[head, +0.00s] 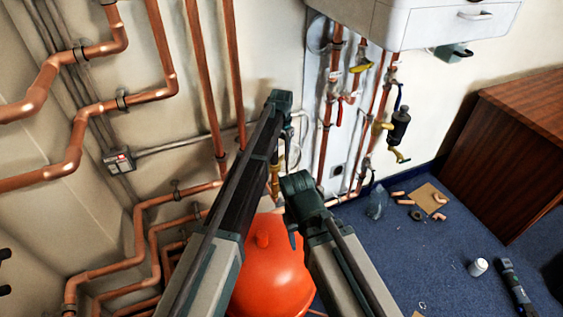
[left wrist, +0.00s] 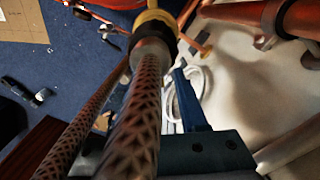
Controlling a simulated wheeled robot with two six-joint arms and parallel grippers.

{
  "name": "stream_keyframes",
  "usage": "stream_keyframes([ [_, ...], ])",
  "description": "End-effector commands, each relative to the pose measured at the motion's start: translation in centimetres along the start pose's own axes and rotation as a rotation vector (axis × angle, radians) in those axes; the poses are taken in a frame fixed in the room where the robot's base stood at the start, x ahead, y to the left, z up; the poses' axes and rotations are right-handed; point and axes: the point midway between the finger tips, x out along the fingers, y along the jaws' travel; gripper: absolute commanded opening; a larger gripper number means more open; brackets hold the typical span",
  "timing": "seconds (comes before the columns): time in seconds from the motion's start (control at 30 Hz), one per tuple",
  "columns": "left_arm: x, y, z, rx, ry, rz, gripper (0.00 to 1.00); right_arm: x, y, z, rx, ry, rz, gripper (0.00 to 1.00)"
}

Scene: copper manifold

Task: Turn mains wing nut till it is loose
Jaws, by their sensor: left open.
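I cannot clearly make out a wing nut. A brass fitting (head: 274,178) shows between my two arms in the head view, partly covered. In the left wrist view a brass-yellow collar (left wrist: 155,22) sits above a grey sleeve, at the end of a patterned rod or hose (left wrist: 135,130) that runs close past the camera. My left gripper (left wrist: 180,75) shows in part there as a blue-grey finger on a dark mount, just right of the sleeve. It is open; its other finger is hidden, and contact cannot be told.
An orange vessel (head: 265,270) stands below my arms. Copper pipes (head: 205,80) run along the wall. A white unit (head: 430,22) with valves below hangs at right. A brown cabinet (head: 515,150) stands on the blue floor, with loose parts (head: 405,200) nearby.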

Motion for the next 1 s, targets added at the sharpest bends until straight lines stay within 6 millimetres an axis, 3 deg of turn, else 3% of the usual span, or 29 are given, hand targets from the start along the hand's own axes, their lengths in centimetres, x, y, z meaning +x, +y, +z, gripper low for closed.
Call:
stream_keyframes([
  [0.1, 0.95, 0.0, 0.0, 0.0, 0.0, 0.0, 0.42, 0.94, -0.09, -0.05, 0.0, 0.0, 0.0, 0.55],
  [0.37, 0.84, 0.0, 0.0, 0.0, 0.0, 0.0, 0.42, 0.84, -0.08, -0.05, 0.0, 0.0, 0.0, 0.55],
  [0.63, 0.85, 0.0, 0.0, 0.0, 0.0, 0.0, 0.0, 0.84, -0.08, -0.05, 0.0, 0.0, 0.0, 0.55],
  [1.0, 0.85, 0.0, 0.01, 0.0, 0.0, 0.0, 0.0, 0.85, -0.08, -0.05, 0.0, 0.0, 0.0, 0.55],
])
